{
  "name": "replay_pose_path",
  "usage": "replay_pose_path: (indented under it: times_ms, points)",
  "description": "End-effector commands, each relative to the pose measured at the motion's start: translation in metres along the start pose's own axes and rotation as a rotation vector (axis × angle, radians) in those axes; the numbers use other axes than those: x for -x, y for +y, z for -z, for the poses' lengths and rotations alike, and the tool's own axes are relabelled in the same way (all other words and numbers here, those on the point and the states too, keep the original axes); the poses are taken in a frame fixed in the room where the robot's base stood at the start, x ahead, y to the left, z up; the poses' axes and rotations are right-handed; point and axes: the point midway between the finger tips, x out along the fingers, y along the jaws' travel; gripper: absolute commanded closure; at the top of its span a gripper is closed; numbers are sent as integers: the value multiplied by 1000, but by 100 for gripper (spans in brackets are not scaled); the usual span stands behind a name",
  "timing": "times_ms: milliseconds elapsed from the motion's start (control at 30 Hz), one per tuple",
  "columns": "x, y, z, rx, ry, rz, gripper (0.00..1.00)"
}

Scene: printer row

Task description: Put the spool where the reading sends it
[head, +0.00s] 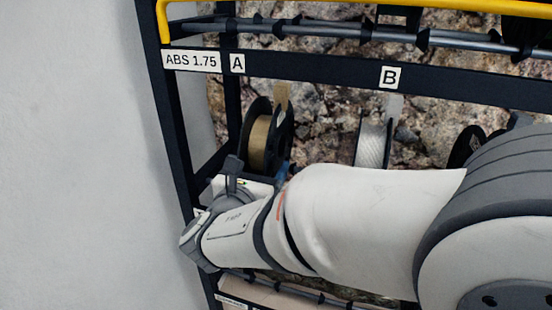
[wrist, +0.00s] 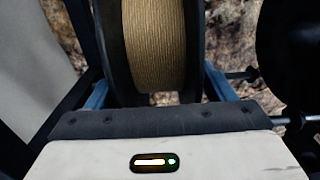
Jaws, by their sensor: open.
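A spool of tan-gold filament with black flanges (head: 259,142) hangs upright on the rack below the letter A. It also fills the upper middle of the wrist view (wrist: 155,45). My gripper (wrist: 155,88) is open, with one blue finger at each side of the spool's lower part; I cannot tell whether they touch it. In the head view my wrist hides most of the gripper. A second spool, pale grey-white (head: 371,142), hangs below the letter B. No reading on a scale or display is visible.
The dark rack rail carries the labels ABS 1.75 (head: 191,60), A (head: 237,62) and B (head: 389,77). A dark spool (head: 466,147) shows partly behind my arm. A rod (head: 350,32) runs above. A bare wall (head: 75,150) stands left.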

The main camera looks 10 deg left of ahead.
Motion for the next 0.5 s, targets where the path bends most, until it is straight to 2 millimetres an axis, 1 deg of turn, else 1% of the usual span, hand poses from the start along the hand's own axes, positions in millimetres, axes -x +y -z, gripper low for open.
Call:
replay_pose_path:
  times_ms: [167, 267, 367, 500]
  points:
    - [1, 0, 2, 3, 5, -1, 24]
    - [9, 1, 0, 3, 4, -4, 24]
    - [24, 1, -2, 3, 3, -5, 24]
    - [48, 2, -2, 3, 3, -6, 24]
